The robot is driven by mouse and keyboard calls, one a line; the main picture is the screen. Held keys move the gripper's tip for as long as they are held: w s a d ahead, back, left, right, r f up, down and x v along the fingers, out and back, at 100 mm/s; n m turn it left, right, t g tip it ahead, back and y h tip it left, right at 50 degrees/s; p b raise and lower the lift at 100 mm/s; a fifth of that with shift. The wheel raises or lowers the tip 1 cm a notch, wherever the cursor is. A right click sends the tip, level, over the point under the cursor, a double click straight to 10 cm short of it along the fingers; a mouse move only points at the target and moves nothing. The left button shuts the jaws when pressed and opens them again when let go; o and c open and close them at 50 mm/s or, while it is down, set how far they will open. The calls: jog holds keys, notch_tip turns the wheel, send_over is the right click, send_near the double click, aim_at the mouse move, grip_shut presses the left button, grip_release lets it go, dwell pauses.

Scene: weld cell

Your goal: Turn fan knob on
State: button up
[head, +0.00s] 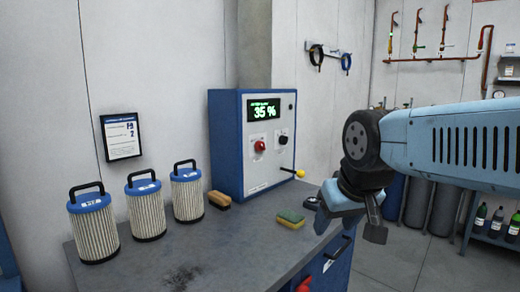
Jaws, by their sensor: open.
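A blue control box (226,150) with a white front stands at the back of the grey bench. Its display (264,111) reads 35 %. Below the display are a red knob (260,146) and, to its right, a smaller black knob (283,140). Their labels are too small to read, so I cannot tell which is the fan knob. A lever with a yellow ball (300,173) sticks out at the lower right of the box. My gripper (349,225) is open, points down, and is apart from the box, to its right and nearer the camera. Nothing shows between its fingers.
Several pleated filters with black handles, one a white filter (145,210), stand on the bench (235,245) at left. A brown brush (219,200) and a yellow-green sponge (291,218) lie before the box. Gas cylinders (440,205) stand behind my arm.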

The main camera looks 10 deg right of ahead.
aim_at(264, 148)
jog(key=o, duration=0.3)
jog(key=w+d+r+n+t, duration=0.1)
jog(key=w+d+r, duration=0.1)
jog(key=w, duration=0.5)
jog(key=w+d+r+n+t+h, duration=0.1)
jog(key=w+d+r+n+t, duration=0.1)
jog(key=w, duration=0.6)
jog(key=w+d+r+n+t+h, duration=0.1)
jog(key=w+d+r+n+t, duration=0.1)
jog(key=w, duration=0.6)
jog(key=shift+w+d+r, duration=0.1)
jog(key=shift+d+r, duration=0.05)
jog(key=shift+r, duration=0.3)
jog(key=shift+w+d+r, duration=0.1)
jog(key=shift+r, duration=0.35)
jog(key=w+d+n+t+y, duration=0.2)
jog(key=w+n+t+y, duration=0.4)
jog(key=w+n, duration=1.15)
jog(key=w+a+f+n+g+y, duration=0.1)
jog(key=w+f+n+g+y, duration=0.15)
jog(key=w+f+y, duration=0.6)
jog(key=shift+h, duration=0.85)
jog(key=x, duration=1)
jog(key=w+d+x, duration=0.1)
jog(key=x, duration=0.4)
jog(key=shift+w+a, duration=0.15)
jog(key=shift+w, duration=0.15)
jog(key=shift+c, duration=0.2)
